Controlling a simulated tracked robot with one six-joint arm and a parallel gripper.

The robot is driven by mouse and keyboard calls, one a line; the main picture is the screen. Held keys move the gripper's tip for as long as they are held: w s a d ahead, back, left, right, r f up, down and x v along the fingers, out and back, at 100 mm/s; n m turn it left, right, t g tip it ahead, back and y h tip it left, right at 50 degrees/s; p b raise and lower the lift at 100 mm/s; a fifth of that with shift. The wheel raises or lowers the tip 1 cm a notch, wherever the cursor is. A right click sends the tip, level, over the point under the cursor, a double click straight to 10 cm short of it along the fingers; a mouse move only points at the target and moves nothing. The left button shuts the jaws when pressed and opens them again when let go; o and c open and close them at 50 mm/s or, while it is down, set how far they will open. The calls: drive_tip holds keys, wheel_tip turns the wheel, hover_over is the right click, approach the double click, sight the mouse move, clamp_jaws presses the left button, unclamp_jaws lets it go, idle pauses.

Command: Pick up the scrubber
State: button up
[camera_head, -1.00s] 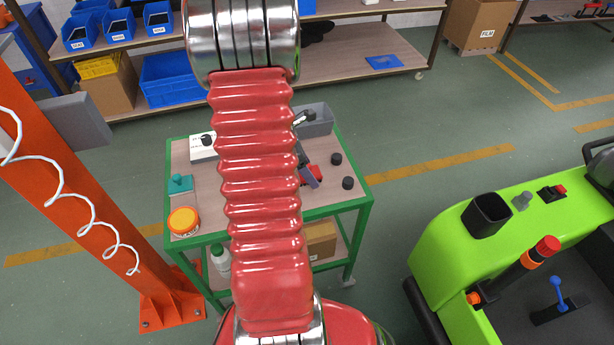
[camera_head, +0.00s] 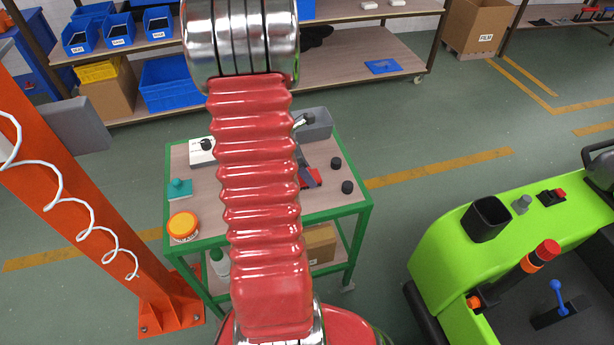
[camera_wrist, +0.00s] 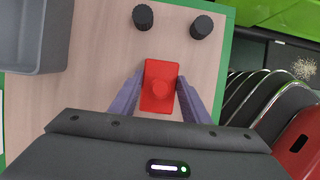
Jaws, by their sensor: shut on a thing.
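My arm hides most of the gripper there. The scrubber is over the cart's wooden top (camera_wrist: 100,50); I cannot tell whether it still touches it.
Two black knobs (camera_wrist: 142,16) (camera_wrist: 201,26) stand close beyond the scrubber. A grey bin (camera_wrist: 35,40) is at the left. On the green-framed cart are also a teal knobbed block (camera_head: 179,188), an orange-lidded jar (camera_head: 183,227) and a white box (camera_head: 201,152). A lime-green machine (camera_head: 450,225) stands to the right.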

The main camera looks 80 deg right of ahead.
wheel_tip(320, 180, up, 10)
drive_tip(key=shift+f, duration=0.15)
idle(0.3)
idle(0.4)
